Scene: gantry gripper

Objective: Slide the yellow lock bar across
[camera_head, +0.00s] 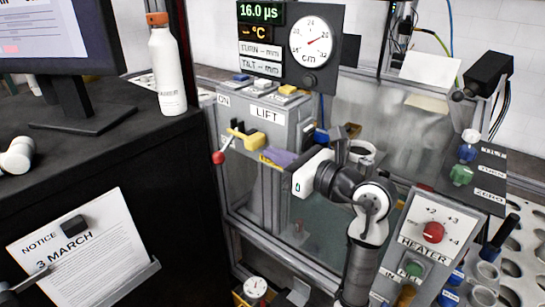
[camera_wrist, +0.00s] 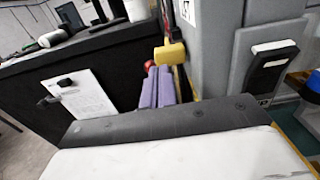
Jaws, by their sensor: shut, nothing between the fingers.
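The yellow lock bar (camera_head: 246,139) is on the front of the grey LIFT housing, below the LIFT label. A lever with a red ball end (camera_head: 218,157) sticks out beside it to the left. In the wrist view the yellow bar (camera_wrist: 171,53) shows as a block just beyond my fingertips, with the red ball (camera_wrist: 148,65) to its left. My gripper (camera_head: 267,156) has purple fingers, close together and empty, just below and right of the bar. They also show shut in the wrist view (camera_wrist: 158,71). I cannot tell whether they touch the bar.
A HEATER panel (camera_head: 433,234) stands at the lower right. The gauge and display unit (camera_head: 300,46) is above the housing. A black desk (camera_head: 110,150) with a bottle (camera_head: 167,70) and monitor is on the left. The space in front of the housing looks open.

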